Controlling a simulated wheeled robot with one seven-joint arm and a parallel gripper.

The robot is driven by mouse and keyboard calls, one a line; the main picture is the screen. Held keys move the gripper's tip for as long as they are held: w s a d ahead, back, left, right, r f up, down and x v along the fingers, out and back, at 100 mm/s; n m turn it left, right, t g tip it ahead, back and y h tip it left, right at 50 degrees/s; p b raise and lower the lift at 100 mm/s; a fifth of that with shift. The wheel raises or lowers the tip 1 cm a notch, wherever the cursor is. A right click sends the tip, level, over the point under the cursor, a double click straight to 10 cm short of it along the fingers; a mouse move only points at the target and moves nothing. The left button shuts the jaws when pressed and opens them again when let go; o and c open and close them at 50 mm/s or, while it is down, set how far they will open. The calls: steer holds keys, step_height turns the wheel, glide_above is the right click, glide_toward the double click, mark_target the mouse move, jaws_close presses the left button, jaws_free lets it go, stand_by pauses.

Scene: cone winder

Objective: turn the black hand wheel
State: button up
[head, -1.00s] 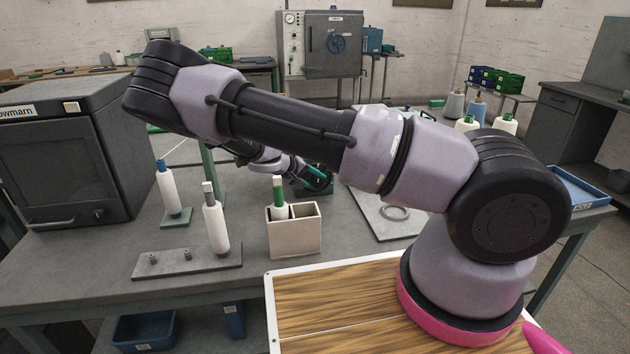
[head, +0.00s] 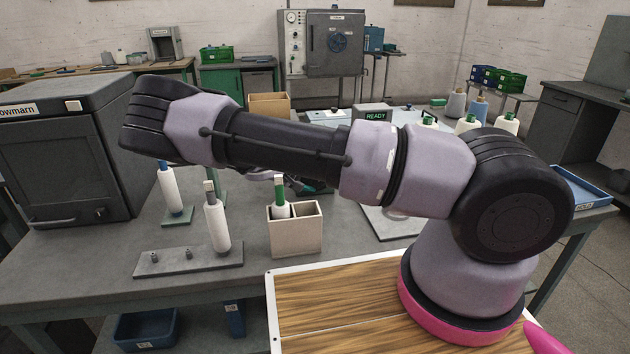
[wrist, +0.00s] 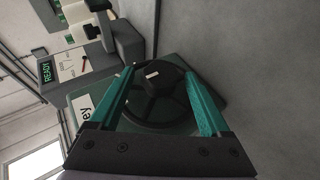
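The black hand wheel (wrist: 160,97) faces me in the wrist view, mounted on a dark green plate. It has a round rim, spokes and a hub with a light mark. My gripper (wrist: 157,72) is open, its two teal fingers on either side of the hub and overlapping the rim in the picture. I cannot tell whether the fingers touch the wheel. In the head view my gripper (head: 312,187) shows only partly below my forearm, and the wheel is hidden there.
A grey box with a READY display (wrist: 47,71) stands beside the wheel; it also shows in the head view (head: 374,114). A beige bin (head: 296,236) with a cone stands in front of my gripper. A peg board (head: 188,260) and a large dark cabinet (head: 62,160) are further left.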

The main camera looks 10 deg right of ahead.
steer(key=v, duration=1)
steer(key=shift+s+a+r, duration=0.15)
steer(key=shift+a+r, duration=0.1)
steer(key=shift+a, duration=0.05)
steer(key=s+d+r+m+g+y, duration=0.15)
steer(key=s+d+r+y, duration=0.25)
steer(key=r, duration=0.4)
steer(key=s+d+r+m+g+y, duration=0.1)
steer(key=s+d+r+m+y, duration=0.25)
steer(key=r, duration=0.45)
steer(key=s+d+r+m+g+y, duration=0.1)
steer(key=s+d+r+y, duration=0.3)
steer(key=r, duration=0.5)
steer(key=s+d+r+t, duration=0.3)
steer(key=s+r+t, duration=0.2)
steer(key=s+r, duration=0.7)
steer(key=s+y, duration=0.1)
steer(key=s, duration=0.2)
steer(key=shift+d+r+m, duration=0.3)
steer(key=shift+d+r, duration=0.05)
steer(key=shift+d, duration=0.05)
